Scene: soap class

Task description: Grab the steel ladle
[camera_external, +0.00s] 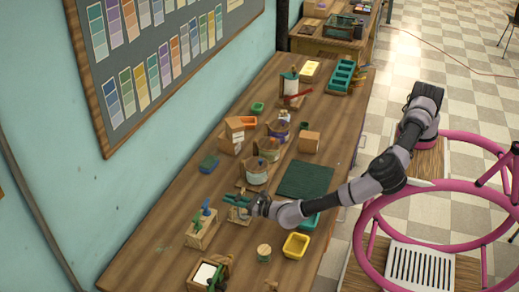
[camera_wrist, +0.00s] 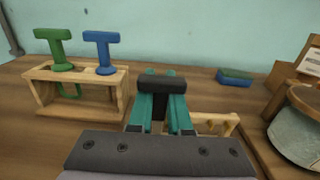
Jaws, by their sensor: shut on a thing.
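My gripper (camera_external: 237,200), with teal fingers, is low over the near part of the workbench. In the wrist view my gripper (camera_wrist: 161,112) is shut on a black T-handled tool (camera_wrist: 162,85), whose dark stem shows between the fingers. The tool is upright at a small wooden rack (camera_wrist: 218,122), which shows behind and to the right of the fingers. Its lower end is hidden, so I cannot tell if it has lifted clear. No steel bowl of a ladle shows, and I cannot tell whether this tool is the steel ladle.
A wooden rack (camera_wrist: 80,108) with a green T-handle (camera_wrist: 55,47) and a blue T-handle (camera_wrist: 102,50) stands close on the left. A blue-green block (camera_wrist: 235,77) lies behind. A yellow tray (camera_external: 296,245) and dark green mat (camera_external: 305,179) are to the right in the external view.

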